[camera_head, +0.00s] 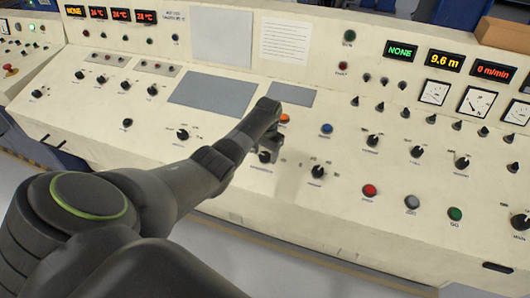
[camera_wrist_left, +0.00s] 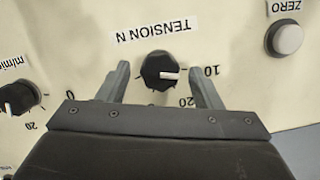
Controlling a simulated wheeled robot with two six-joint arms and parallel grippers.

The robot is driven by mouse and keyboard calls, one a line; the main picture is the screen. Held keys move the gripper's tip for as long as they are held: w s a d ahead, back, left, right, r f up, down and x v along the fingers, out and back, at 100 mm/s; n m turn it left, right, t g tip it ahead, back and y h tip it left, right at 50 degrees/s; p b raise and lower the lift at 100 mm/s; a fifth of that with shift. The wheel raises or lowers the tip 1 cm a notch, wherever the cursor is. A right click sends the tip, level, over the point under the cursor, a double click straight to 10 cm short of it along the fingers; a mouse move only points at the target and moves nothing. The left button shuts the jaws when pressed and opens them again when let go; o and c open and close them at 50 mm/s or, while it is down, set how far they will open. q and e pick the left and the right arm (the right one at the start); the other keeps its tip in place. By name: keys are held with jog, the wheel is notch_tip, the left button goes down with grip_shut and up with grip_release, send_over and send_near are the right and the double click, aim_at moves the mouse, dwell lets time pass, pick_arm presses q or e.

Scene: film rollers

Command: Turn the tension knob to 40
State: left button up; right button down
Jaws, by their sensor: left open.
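The tension knob (camera_wrist_left: 160,71) is a round black knob on the cream panel, below the "TENSION N" label (camera_wrist_left: 153,33) in the left wrist view. Its white pointer faces right, towards the "10" mark (camera_wrist_left: 211,72); a "20" mark (camera_wrist_left: 186,101) is lower right. My left gripper (camera_wrist_left: 160,84) is open, with one finger on each side of the knob, apart from it. Other scale marks are hidden by the fingers and gripper body. In the head view, my left gripper (camera_head: 267,151) is over the lower middle of the panel, largely covering the knob. My right gripper is not in view.
A white "ZERO" button (camera_wrist_left: 288,38) and a "m/min" knob (camera_wrist_left: 16,98) flank the tension knob. In the head view, another black knob (camera_head: 317,171) is right of my gripper, with an orange button (camera_head: 284,118) and blue button (camera_head: 326,129) above.

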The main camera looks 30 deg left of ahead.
pick_arm(q)
jog(key=c, duration=1)
